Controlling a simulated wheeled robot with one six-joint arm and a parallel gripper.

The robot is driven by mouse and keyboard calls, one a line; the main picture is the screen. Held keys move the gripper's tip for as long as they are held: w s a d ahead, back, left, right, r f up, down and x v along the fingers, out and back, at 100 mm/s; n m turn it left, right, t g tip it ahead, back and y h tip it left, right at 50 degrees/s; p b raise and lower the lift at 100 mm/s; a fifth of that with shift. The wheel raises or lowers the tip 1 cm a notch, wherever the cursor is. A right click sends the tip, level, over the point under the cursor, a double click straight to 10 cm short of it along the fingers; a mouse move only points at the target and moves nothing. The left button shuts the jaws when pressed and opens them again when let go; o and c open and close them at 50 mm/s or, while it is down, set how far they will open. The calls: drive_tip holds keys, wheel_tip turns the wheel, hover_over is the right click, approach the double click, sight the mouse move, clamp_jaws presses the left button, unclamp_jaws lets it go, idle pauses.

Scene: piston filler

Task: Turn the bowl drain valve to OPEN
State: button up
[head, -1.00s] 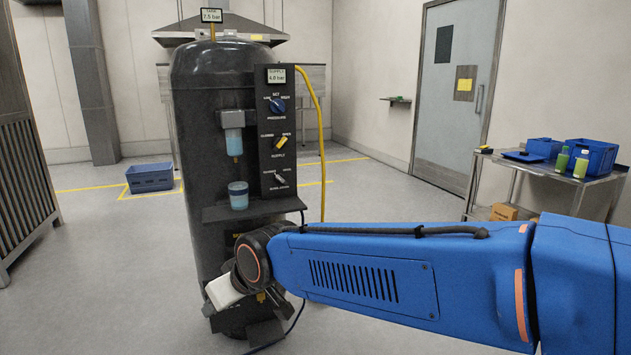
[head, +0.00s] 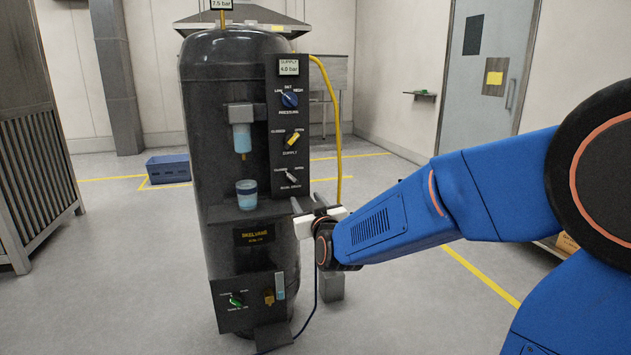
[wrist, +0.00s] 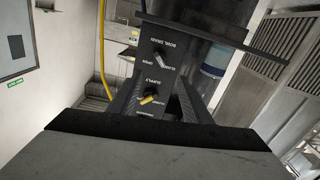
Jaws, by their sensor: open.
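The bowl drain valve (head: 292,177) is a small grey lever on the lower part of the dark control panel. It tilts up-left, toward the CLOSED mark; OPEN is marked at the right. In the wrist view the panel is upside down, and the grey lever (wrist: 159,56) shows near its label. My gripper (head: 307,202) is open and empty, just below and right of the valve in the head view, apart from it. In the wrist view its dark fingers (wrist: 155,101) spread either side of the panel's supply area.
The yellow supply valve (head: 294,140) and blue pressure knob (head: 290,99) sit above on the same panel. A shelf with a blue cup (head: 246,194) juts out to the left. A yellow hose (head: 335,120) runs down right of the panel. A lower panel has a green valve (head: 236,299).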

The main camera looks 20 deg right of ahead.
sight(293, 180)
drive_tip(key=w, duration=1.7)
drive_tip(key=shift+w, duration=0.15)
drive_tip(key=c, duration=1)
